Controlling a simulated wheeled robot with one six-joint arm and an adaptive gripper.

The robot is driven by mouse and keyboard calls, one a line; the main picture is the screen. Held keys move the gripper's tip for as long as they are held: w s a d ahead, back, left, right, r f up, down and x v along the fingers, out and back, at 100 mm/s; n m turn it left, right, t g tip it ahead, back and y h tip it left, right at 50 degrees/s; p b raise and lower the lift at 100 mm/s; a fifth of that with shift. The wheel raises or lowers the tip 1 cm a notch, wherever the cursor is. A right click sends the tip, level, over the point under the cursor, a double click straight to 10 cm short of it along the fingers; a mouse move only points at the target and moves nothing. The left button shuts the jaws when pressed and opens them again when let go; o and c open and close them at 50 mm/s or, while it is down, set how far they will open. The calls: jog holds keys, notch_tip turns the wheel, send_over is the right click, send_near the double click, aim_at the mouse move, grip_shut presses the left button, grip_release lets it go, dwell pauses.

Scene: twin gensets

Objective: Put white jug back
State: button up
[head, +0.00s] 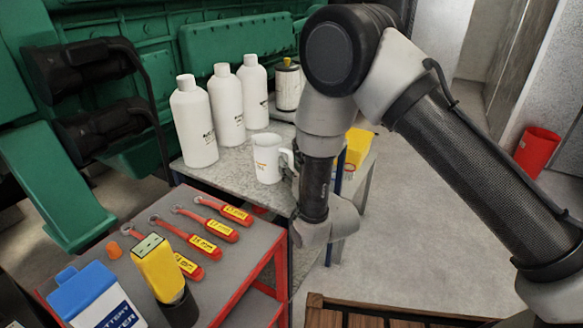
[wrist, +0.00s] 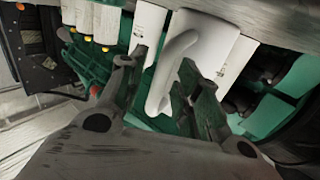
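The white jug (head: 266,160) stands upright on the grey bench top (head: 226,172), its handle facing right toward my arm. In the wrist view the jug (wrist: 208,42) is close, and its looped handle (wrist: 160,92) lies between my two fingers. My gripper (wrist: 164,62) is open, one finger on each side of the handle, with a visible gap on the left side. I cannot tell whether the right finger touches the jug. In the head view, my own arm mostly hides the gripper.
Three white bottles (head: 229,110) stand behind the jug, with a yellow-topped canister (head: 288,86) to their right. A yellow item (head: 358,146) sits right of my wrist. The lower red-edged cart (head: 235,262) holds orange-handled wrenches (head: 206,225), a yellow device and a blue-topped container. A red bin (head: 537,152) stands far right.

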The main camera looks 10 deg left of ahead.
jog(key=v, duration=1.2)
jog(key=shift+r, duration=0.1)
jog(key=w+d+r+m+g+h, duration=0.2)
jog(key=w+d+r+m+h, duration=0.25)
jog(key=w+d+r, duration=0.45)
jog(key=s+d+r+g+h, duration=0.1)
jog(key=d+r+g+h, duration=0.35)
jog(key=d, duration=0.85)
jog(key=s+d+r+m+g+h, duration=0.1)
jog(key=s+d+r, duration=0.3)
jog(key=s+d, duration=0.6)
jog(key=s+d+r+m+g, duration=0.1)
jog(key=s+d+r, duration=0.4)
jog(key=s+d, duration=0.5)
jog(key=s+g, duration=0.1)
jog(key=s, duration=0.5)
jog(key=shift+d+r+m+g+h, duration=0.15)
jog(key=shift+r+m+g+h, duration=0.05)
jog(key=shift+m+g+h, duration=0.2)
